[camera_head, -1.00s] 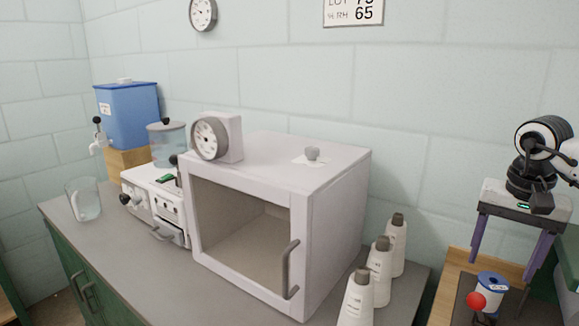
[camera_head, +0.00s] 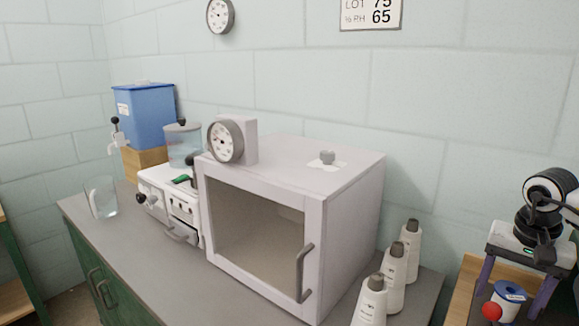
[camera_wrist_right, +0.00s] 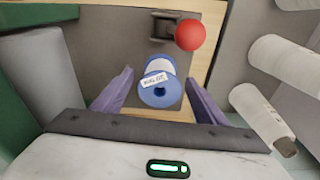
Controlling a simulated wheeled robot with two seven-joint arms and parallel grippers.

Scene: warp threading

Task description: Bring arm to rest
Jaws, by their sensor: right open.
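My right gripper (camera_head: 508,303) is at the right edge of the head view, pointing down over the wooden table. Its two purple fingers are spread apart. In the right wrist view, the open jaws (camera_wrist_right: 160,78) have nothing gripped between them. A blue and white labelled spool (camera_wrist_right: 160,88) shows between the fingers there, touching neither. The spool (camera_head: 508,292) also shows in the head view, under the gripper. A red ball knob (camera_wrist_right: 190,36) is beside the spool. My left arm and gripper are in no view.
A grey counter (camera_head: 130,255) holds a white glass-fronted cabinet (camera_head: 345,230), a small white machine (camera_head: 165,200), a glass beaker (camera_head: 101,198) and a blue tank (camera_head: 146,118). The wooden table (camera_head: 462,290) is close under the gripper.

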